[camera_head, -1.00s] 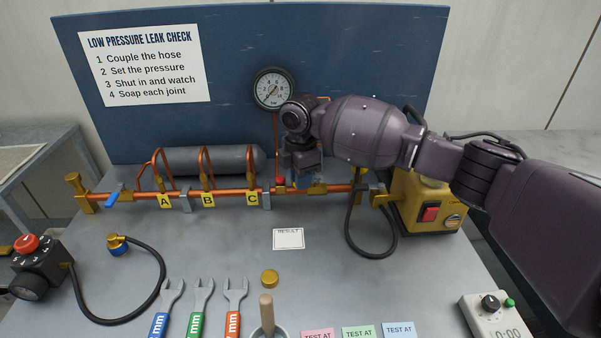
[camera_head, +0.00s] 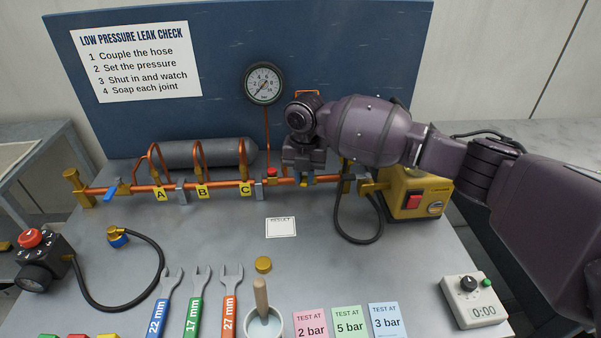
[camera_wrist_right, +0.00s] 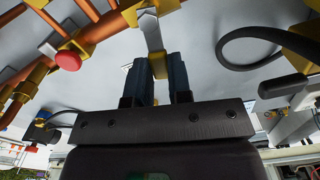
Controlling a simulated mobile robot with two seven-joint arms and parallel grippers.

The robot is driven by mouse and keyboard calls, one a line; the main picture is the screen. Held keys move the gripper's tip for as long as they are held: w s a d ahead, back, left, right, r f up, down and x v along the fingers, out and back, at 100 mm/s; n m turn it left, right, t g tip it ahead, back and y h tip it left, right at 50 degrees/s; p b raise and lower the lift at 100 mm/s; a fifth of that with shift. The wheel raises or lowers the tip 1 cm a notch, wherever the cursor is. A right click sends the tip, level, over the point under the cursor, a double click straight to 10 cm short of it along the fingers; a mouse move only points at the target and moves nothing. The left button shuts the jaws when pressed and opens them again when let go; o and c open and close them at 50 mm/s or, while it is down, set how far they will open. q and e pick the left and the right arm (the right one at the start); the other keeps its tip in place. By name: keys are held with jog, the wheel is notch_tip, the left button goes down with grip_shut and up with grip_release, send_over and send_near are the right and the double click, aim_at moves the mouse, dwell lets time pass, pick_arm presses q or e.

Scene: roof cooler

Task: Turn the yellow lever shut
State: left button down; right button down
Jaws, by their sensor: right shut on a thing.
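The copper pipe (camera_head: 220,187) runs along the bench, and my right gripper (camera_head: 303,180) is over its right part. The yellow lever (camera_wrist_right: 158,66) shows between my right gripper's two dark fingers (camera_wrist_right: 158,78) in the right wrist view. The gripper is shut on it. A small yellow bit of the lever (camera_head: 304,183) shows under the fingers in the head view; the rest is hidden by the gripper. A silver-grey part (camera_wrist_right: 150,30) shows just beyond the fingertips. My left gripper is not in view.
A red button (camera_head: 272,173) is left of my gripper. The pressure gauge (camera_head: 263,84) is above. A black hose (camera_head: 358,241) loops down beside the yellow box (camera_head: 405,184) at right. Wrenches, a pot (camera_head: 264,325) and cards lie in front; the middle bench is mostly clear.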

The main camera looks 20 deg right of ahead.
jog(key=shift+s+d+n, duration=0.1)
jog(key=shift+d+n, duration=0.2)
jog(key=shift+n, duration=0.4)
jog(key=shift+s+d+n, duration=0.1)
jog(key=shift+d+n, duration=0.15)
jog(key=shift+n, duration=0.45)
jog(key=c, duration=1)
grip_release()
jog(key=shift+c, duration=0.2)
jog(key=shift+r, duration=0.1)
notch_tip(320, 180, up, 11)
jog(key=p, duration=0.1)
jog(key=shift+f, duration=0.2)
